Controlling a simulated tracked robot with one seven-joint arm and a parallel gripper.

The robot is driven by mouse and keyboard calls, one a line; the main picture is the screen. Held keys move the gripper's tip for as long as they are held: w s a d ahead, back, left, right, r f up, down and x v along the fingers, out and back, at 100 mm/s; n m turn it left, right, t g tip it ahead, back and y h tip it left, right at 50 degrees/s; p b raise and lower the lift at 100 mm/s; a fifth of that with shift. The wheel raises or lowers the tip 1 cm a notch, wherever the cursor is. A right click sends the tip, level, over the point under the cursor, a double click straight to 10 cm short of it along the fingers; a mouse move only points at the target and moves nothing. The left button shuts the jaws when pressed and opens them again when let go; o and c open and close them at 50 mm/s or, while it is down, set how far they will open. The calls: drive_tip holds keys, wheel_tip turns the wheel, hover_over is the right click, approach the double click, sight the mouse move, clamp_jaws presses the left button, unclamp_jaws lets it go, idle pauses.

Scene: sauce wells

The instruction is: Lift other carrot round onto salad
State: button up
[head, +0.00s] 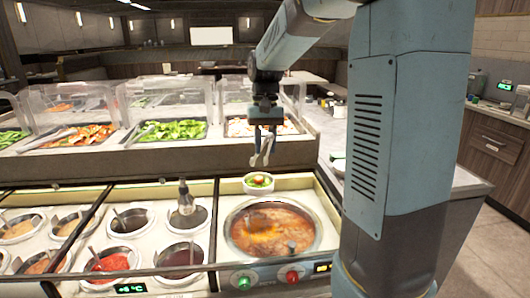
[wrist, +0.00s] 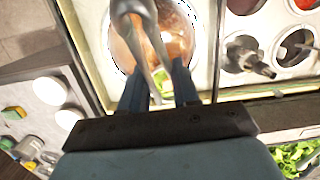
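My gripper (head: 265,124) is shut on grey metal tongs (head: 262,150), which hang down from it with their two arms slightly apart. In the wrist view the tongs (wrist: 137,22) pass between my blue-grey fingers. A small white bowl (head: 248,186) sits below the tongs on the counter ledge. It holds green salad (head: 251,179) with an orange-red piece on top, perhaps a carrot round. The tong tips are above the bowl, apart from it in the head view. Salad shows between my fingers in the wrist view (wrist: 166,88). I cannot tell whether the tongs hold a carrot round.
A large round pot of orange-brown soup (head: 271,232) stands just in front of the bowl. Several sauce wells with ladles (head: 126,222) lie left. Behind are food trays, including greens (head: 172,131), under clear guards (head: 172,93). A pale counter (head: 335,128) is at right.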

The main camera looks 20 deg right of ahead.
drive_tip(key=shift+r, duration=2.1)
